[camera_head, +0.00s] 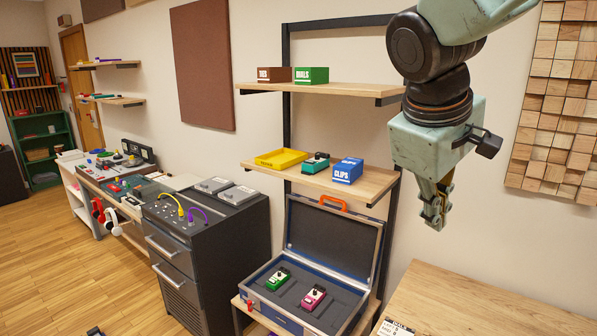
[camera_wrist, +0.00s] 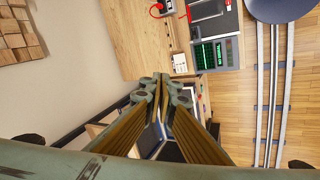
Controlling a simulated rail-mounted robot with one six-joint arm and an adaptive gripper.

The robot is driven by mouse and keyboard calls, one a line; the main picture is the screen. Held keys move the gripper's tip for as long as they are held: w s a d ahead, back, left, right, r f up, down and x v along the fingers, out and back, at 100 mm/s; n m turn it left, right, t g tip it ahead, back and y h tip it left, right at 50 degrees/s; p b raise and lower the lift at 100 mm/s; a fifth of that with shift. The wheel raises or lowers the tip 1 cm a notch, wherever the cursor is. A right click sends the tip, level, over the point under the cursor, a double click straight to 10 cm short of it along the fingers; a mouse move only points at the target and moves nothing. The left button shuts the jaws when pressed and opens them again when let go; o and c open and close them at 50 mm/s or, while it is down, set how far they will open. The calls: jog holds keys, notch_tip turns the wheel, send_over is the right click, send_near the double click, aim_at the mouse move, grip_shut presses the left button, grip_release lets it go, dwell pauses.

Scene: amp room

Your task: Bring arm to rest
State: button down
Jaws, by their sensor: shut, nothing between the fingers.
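My gripper (camera_head: 437,217) hangs from my arm at the right of the head view, fingers pointing down. It is shut and empty, in the air above the left end of a wooden bench (camera_head: 480,300) and to the right of the shelves. In the wrist view the fingertips (camera_wrist: 160,82) meet in the middle, with nothing between them. The fingers hide part of the open case behind them in that view.
The open case (camera_head: 258,312) holds a green pedal (camera_head: 278,278) and a pink pedal (camera_head: 313,297). A shelf (camera_head: 330,181) carries a yellow tray (camera_head: 281,158), a teal pedal (camera_head: 316,163) and a blue clips box (camera_head: 347,171). A black cabinet (camera_head: 215,250) stands left. A wooden panel (camera_head: 555,110) hangs right.

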jog(key=s+a+f+m+y, duration=0.1)
jog(key=s+a+f+m, duration=0.1)
jog(key=s, duration=1.1)
jog(key=s+a+f+m+y, duration=0.2)
jog(key=s+m, duration=0.2)
jog(key=s, duration=0.8)
jog(key=shift+s+f+m, duration=0.25)
jog(key=shift+s+m, duration=0.15)
dwell(0.4)
notch_tip(320, 180, down, 13)
jog(key=b, duration=1.3)
jog(key=shift+f+b, duration=0.15)
jog(key=shift+b, duration=0.15)
